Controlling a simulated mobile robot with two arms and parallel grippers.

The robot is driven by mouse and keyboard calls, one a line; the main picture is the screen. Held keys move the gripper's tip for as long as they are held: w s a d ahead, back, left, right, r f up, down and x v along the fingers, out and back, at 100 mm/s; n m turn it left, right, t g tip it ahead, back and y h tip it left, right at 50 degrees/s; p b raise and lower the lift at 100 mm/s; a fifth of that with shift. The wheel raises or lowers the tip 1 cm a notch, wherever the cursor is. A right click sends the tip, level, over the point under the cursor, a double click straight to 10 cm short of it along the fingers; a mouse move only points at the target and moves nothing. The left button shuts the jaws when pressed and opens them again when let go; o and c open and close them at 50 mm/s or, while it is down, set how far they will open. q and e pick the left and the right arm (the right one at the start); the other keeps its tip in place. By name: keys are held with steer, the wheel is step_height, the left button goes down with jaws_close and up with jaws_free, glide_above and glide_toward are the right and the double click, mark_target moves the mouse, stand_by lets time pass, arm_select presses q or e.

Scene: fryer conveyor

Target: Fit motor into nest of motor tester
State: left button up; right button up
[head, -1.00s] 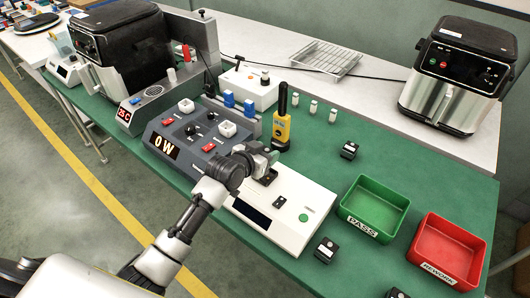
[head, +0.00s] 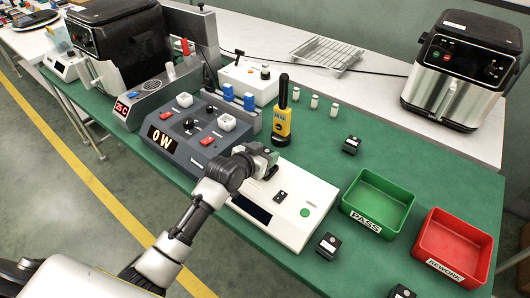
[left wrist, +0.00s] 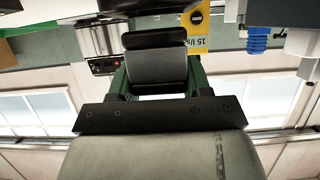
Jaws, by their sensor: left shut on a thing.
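The motor tester (head: 290,222) is a white box with a dark display and a green button on the green bench. My left gripper (head: 262,161) is over the tester's far end, where the nest is mostly hidden behind it. In the left wrist view, my left gripper (left wrist: 157,80) has its green fingers on either side of a dark block with a grey face, the motor (left wrist: 157,68), and is shut on it. I cannot tell whether the motor touches or sits in the nest. My right gripper is not in view.
A yellow handheld meter (head: 282,122) stands close behind the gripper. A grey power panel (head: 190,140) is to the left. The green PASS bin (head: 378,202) and red REWORK bin (head: 455,246) are to the right. Small black blocks (head: 327,246) lie around the tester.

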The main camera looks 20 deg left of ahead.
arm_select(q)
steer(key=shift+f, duration=0.1)
steer(key=shift+p, duration=0.45)
stand_by(1.0)
steer(key=shift+f+b, duration=0.6)
steer(key=shift+f, duration=0.3)
stand_by(0.4)
steer(key=o, duration=1.2)
steer(key=shift+f, duration=0.1)
